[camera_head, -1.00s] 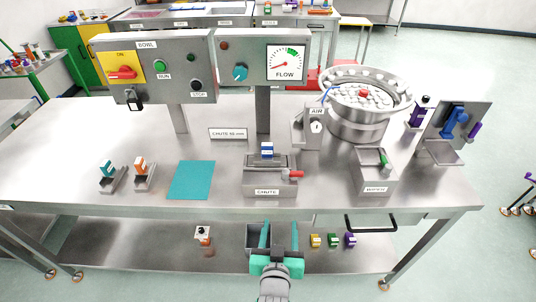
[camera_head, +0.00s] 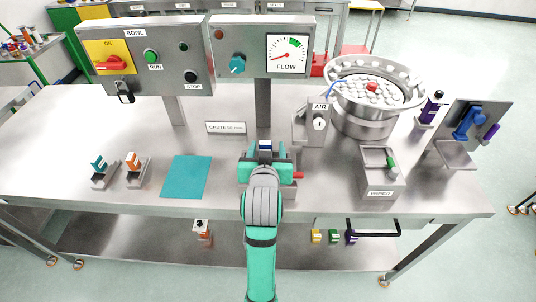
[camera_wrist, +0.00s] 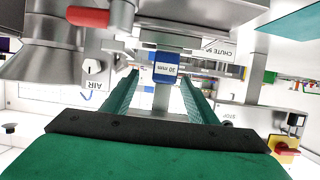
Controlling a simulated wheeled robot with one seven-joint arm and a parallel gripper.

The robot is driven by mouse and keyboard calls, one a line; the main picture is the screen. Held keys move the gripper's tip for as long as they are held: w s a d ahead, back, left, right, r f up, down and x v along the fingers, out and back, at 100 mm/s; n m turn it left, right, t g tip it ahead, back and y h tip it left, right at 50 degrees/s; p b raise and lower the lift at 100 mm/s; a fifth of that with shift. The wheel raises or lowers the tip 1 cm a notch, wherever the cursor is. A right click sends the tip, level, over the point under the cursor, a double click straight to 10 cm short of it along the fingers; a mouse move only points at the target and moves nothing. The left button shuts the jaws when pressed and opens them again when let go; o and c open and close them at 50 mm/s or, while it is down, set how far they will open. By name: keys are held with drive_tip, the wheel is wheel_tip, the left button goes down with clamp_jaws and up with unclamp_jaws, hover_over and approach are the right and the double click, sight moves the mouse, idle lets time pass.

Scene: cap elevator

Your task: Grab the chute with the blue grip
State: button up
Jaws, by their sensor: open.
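The chute's blue grip (camera_head: 265,146) shows at the chute stand in the middle of the bench, just beyond my gripper. In the wrist view the blue grip (camera_wrist: 165,68) bears a "30 mm" label and appears between the fingertips, with gaps on both sides. My gripper (camera_head: 264,155) is open and empty, reaching over the stand from the front. Its two green fingers also show in the wrist view (camera_wrist: 159,85). My arm hides most of the stand and its label in the head view. Whether the fingertips reach fully past the grip, I cannot tell.
A red handle (camera_head: 298,175) juts from the stand's right side. The AIR post (camera_head: 318,124), bowl feeder (camera_head: 366,118) and wiper unit (camera_head: 380,180) stand to the right. A teal mat (camera_head: 186,176) and pieces with teal (camera_head: 99,165) and orange (camera_head: 133,162) grips lie left.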

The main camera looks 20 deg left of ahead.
drive_tip(key=shift+w+a+f, duration=0.3)
drive_tip(key=shift+w+a, duration=0.2)
drive_tip(key=shift+w, duration=0.05)
drive_tip(key=shift+x, duration=2.8)
drive_tip(key=shift+s+f, duration=0.1)
drive_tip(key=c, duration=1.3)
